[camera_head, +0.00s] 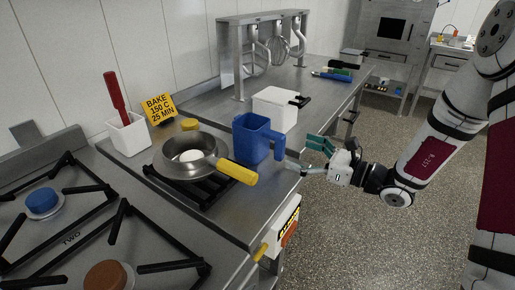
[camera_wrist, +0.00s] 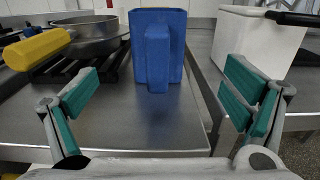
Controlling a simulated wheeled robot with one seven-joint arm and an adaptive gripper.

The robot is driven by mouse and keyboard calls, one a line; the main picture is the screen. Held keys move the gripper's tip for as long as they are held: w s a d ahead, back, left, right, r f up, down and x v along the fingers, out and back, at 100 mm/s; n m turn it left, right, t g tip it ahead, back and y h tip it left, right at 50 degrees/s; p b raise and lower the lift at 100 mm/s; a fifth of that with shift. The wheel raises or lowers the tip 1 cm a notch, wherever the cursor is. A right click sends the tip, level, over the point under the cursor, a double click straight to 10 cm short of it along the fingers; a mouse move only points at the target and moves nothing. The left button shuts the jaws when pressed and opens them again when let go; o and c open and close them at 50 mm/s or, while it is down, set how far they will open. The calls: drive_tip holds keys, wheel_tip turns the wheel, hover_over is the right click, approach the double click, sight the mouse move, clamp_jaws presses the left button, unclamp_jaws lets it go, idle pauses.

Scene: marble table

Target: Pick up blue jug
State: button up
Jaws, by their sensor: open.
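The blue jug (camera_head: 251,139) stands upright on the steel counter, right of a pan, in the head view. Its handle faces my gripper. In the wrist view the jug (camera_wrist: 174,22) is near the top centre, with its handle (camera_wrist: 157,58) pointing toward me. My gripper (camera_head: 310,156) is open and empty, just right of the jug and apart from it. In the wrist view its teal-padded fingers (camera_wrist: 163,100) are spread wide, with the jug ahead between and beyond them.
A pan (camera_head: 181,163) with a yellow handle (camera_head: 237,173) sits left of the jug, holding a white egg-like thing. A white box (camera_head: 274,110) stands behind the jug. The counter's right edge (camera_wrist: 205,100) runs close by. Bare steel lies before the jug.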

sight(264, 129)
drive_tip(key=x, duration=0.7)
drive_tip(key=shift+a, duration=0.15)
drive_tip(key=shift+f+b+x, duration=0.2)
drive_tip(key=shift+b+x, duration=0.35)
drive_tip(key=shift+x, duration=2.15)
drive_tip(key=shift+s+r, duration=0.1)
drive_tip(key=c, duration=1.6)
drive_tip(key=shift+r, duration=0.1)
drive_tip(key=shift+c, duration=0.2)
drive_tip(key=shift+r, duration=0.6)
wheel_tip(264, 129, up, 2)
drive_tip(key=shift+r+p, duration=0.1)
drive_tip(key=shift+p, duration=0.3)
drive_tip(key=s+d+r+p, duration=0.1)
drive_tip(key=s+d, duration=0.9)
drive_tip(key=s, duration=0.2)
drive_tip(key=shift+d, duration=0.2)
drive_tip(key=shift+r, duration=0.15)
